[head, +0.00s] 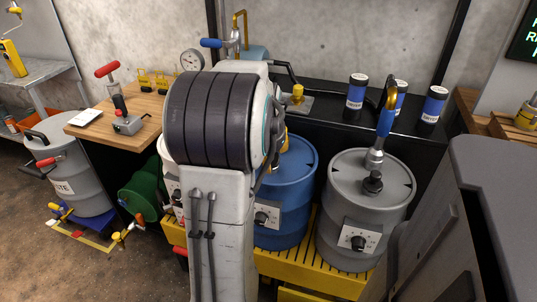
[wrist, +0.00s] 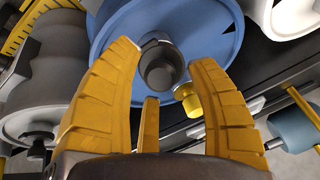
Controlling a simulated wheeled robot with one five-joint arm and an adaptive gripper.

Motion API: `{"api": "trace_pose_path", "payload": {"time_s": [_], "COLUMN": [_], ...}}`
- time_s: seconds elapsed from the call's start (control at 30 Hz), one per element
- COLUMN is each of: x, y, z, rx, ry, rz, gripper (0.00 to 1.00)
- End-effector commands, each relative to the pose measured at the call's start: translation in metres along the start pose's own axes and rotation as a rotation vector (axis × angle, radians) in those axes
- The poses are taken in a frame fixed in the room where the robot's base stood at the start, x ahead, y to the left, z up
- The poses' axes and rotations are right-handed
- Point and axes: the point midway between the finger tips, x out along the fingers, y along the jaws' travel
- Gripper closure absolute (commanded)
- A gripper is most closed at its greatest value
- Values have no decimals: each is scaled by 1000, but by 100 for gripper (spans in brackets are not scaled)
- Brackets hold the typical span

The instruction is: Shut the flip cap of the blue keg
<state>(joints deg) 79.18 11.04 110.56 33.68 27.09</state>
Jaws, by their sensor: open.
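The blue keg (head: 290,200) stands upright on a yellow slatted pallet in the head view, partly hidden behind my arm. My gripper (wrist: 166,56) is open and empty. Its yellow fingers appear on either side of the dark fitting; contact cannot be made out. In the head view my arm hides most of the gripper.
A grey drum (head: 353,220) with a blue-handled pump (head: 384,130) stands close to the right of the keg. The yellow pallet (head: 305,272) lies below. A wooden table (head: 135,110) is at the left.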

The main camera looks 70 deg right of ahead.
Motion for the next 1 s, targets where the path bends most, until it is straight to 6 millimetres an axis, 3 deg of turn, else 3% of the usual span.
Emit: {"api": "trace_pose_path", "payload": {"time_s": [0.07, 0.6, 1.0], "x": [0, 0, -3], "y": [0, 0, -2], "z": [0, 0, -4], "rx": [0, 0, 3], "ry": [0, 0, -36], "rz": [0, 0, 18], "gripper": [50, 99, 100]}}
